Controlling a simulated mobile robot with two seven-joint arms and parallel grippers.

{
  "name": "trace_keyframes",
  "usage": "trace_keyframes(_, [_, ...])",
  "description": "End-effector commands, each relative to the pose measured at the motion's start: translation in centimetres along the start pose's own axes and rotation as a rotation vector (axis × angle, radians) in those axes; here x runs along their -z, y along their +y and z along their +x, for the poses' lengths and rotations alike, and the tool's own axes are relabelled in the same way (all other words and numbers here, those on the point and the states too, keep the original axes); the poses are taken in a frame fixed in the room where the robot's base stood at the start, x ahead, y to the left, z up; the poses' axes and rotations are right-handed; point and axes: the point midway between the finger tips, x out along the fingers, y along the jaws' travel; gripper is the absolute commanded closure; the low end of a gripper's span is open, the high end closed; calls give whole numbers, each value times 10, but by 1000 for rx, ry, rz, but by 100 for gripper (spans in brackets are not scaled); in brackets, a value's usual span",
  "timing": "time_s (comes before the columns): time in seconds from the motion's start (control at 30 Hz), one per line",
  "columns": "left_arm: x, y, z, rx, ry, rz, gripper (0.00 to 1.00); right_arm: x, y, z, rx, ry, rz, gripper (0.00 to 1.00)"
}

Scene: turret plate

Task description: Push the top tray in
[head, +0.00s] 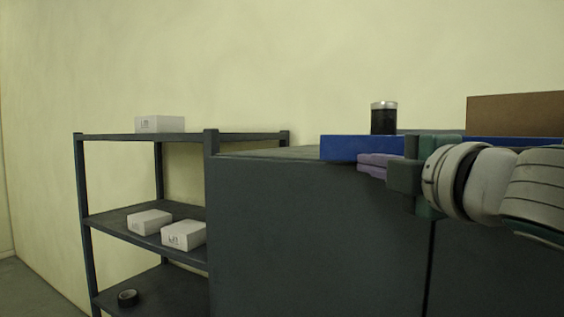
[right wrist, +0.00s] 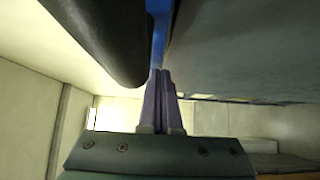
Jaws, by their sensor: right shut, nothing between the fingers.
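A long blue piece, which looks like the tray (head: 345,148), lies along the top of the dark grey cabinet (head: 310,225) in the head view. Its right part runs behind my right arm. My right gripper (head: 362,162) has purple fingers pressed together with nothing between them, pointing left just below the blue edge. In the right wrist view the shut fingertips (right wrist: 160,72) point at a narrow blue strip (right wrist: 159,38), seemingly the same piece. I cannot tell whether they touch it. My left gripper is not in view.
A dark jar with a silver lid (head: 383,118) and a brown box (head: 515,112) stand behind the blue piece. A grey shelf rack (head: 182,137) at left holds white boxes (head: 184,235) and a black roll (head: 128,297). The cabinet's top left is clear.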

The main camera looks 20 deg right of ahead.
Motion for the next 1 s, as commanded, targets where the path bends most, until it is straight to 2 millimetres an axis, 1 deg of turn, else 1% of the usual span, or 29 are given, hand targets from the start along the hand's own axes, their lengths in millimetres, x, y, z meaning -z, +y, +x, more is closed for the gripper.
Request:
trace_keyframes(0.3, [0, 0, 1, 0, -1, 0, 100, -2, 0, 2, 0, -1, -1, 100])
trace_keyframes(0.5, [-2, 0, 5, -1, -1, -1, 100, -23, -1, 23, 0, -3, -5, 100])
trace_keyframes(0.6, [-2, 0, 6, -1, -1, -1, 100, -28, 0, 28, -1, -2, -1, 100])
trace_keyframes(1.0, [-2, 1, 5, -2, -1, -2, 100, -28, 0, 28, -1, 0, 0, 100])
